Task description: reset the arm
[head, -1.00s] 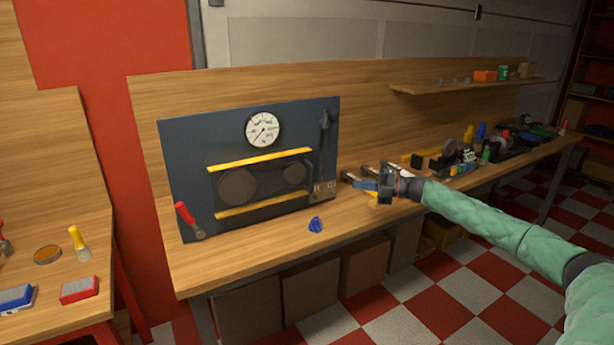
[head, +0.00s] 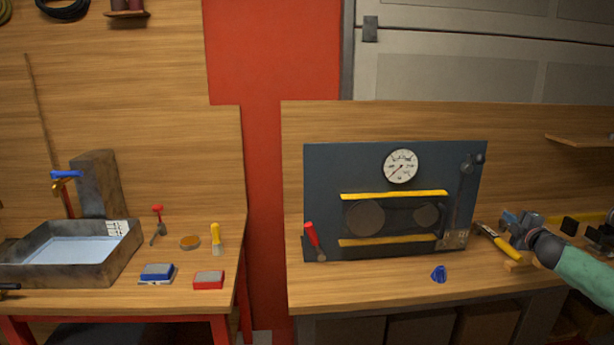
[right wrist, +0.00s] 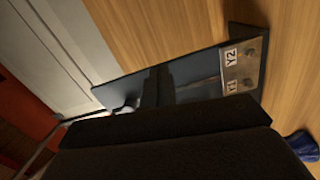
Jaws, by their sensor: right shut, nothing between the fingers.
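My right gripper (head: 509,219) is shut and empty, just right of the dark panel (head: 325,185) on the right bench. The panel carries a round gauge (head: 401,166), two yellow bars, a red-handled lever (head: 312,236) at lower left and a dark upright arm (head: 464,185) near its right edge. A plate (right wrist: 244,68) marked Y1 and Y2 is at the foot of that arm in the right wrist view. The dark body of my gripper fills the lower part of the right wrist view. My left gripper is out of view.
A blue part (head: 439,274) lies on the bench before the panel. The left bench holds a water basin (head: 124,250), brushes and small tools. A gap separates the benches.

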